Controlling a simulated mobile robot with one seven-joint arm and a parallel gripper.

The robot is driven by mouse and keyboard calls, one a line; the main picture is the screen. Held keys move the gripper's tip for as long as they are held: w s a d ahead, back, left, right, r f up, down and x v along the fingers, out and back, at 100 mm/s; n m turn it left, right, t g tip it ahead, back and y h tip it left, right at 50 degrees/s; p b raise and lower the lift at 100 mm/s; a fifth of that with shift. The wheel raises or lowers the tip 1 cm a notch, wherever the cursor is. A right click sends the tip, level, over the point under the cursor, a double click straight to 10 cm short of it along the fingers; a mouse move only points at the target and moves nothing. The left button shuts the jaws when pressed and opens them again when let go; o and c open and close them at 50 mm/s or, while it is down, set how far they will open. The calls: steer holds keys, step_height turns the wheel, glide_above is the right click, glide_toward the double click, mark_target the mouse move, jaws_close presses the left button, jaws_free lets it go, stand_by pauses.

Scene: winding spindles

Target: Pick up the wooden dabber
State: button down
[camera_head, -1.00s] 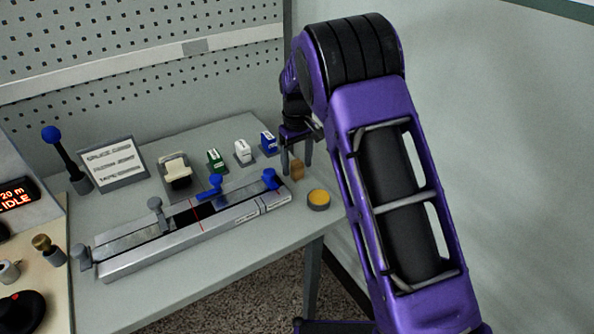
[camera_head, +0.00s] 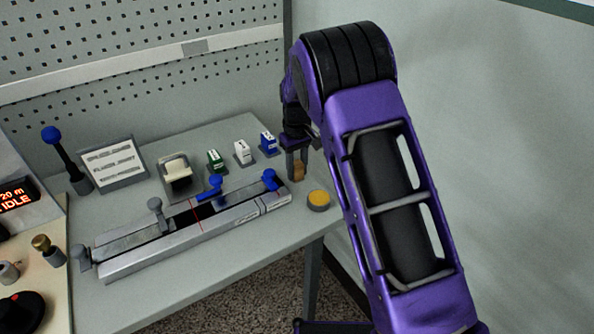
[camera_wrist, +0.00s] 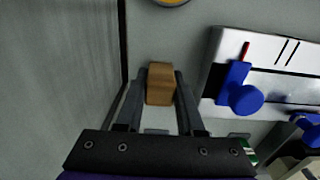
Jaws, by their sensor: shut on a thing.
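The wooden dabber (camera_wrist: 160,85) is a small light-brown block. In the wrist view it sits between the two fingers of my gripper (camera_wrist: 160,92), which are shut on it from both sides. In the head view the dabber (camera_head: 298,170) shows low between the fingers of my gripper (camera_head: 297,163), at the right end of the grey table. It looks upright and at or close to the table top; I cannot tell whether it touches.
A long metal splicing rail (camera_head: 190,229) with blue and grey clamps lies left of the dabber. A round dish with a yellow-orange top (camera_head: 318,199) stands just in front. Green, white and blue small blocks (camera_head: 242,152) stand behind. The table's right edge is close.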

mark_target(298, 163)
step_height(298, 163, up, 10)
steer(key=shift+r+p, duration=0.1)
steer(key=shift+p, duration=0.2)
stand_by(1.8)
